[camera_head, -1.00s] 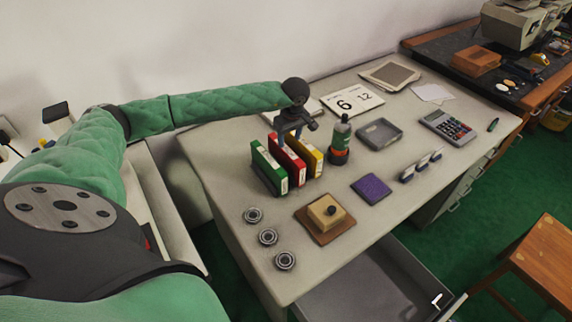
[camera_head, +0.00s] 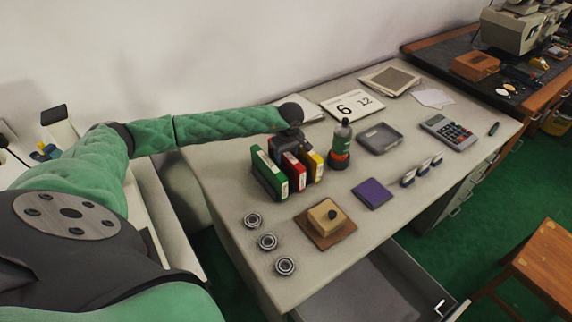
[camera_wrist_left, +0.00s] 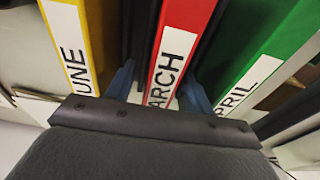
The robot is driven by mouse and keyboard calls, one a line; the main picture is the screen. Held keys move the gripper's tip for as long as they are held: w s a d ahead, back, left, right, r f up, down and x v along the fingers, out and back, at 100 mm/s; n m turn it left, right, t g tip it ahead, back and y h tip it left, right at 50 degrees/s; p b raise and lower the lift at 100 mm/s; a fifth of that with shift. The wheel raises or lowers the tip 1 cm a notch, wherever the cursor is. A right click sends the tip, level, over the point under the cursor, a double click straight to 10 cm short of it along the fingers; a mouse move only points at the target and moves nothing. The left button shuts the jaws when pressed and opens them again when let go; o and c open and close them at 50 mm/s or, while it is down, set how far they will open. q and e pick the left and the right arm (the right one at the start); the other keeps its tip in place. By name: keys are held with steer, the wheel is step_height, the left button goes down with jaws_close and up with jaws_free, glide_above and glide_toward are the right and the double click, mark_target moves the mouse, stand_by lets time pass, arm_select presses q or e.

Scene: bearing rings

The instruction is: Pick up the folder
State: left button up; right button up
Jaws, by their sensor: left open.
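Three upright folders stand side by side on the desk: green (camera_head: 267,176), red (camera_head: 293,174) and yellow (camera_head: 315,166). In the left wrist view their spines read APRIL on the green (camera_wrist_left: 248,40), MARCH on the red (camera_wrist_left: 182,30) and an end of "UNE" on the yellow (camera_wrist_left: 84,18). My left gripper (camera_head: 290,146) is low over the top of the red folder. In the wrist view its blue fingers (camera_wrist_left: 158,92) are open, one on each side of the red folder, in the gaps to its neighbours. Whether they touch it cannot be told. My right gripper is not in view.
A bottle (camera_head: 341,140) with an orange band stands close right of the yellow folder. A calendar (camera_head: 352,104) lies behind. Several bearing rings (camera_head: 267,242), a wooden block on a board (camera_head: 327,240) and a purple pad (camera_head: 372,193) lie in front. A drawer (camera_head: 385,285) is open.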

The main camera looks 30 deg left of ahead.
arm_select(q)
steer(key=c, duration=1.1)
steer(key=shift+r, duration=0.1)
jaws_close()
steer(key=shift+r, duration=0.1)
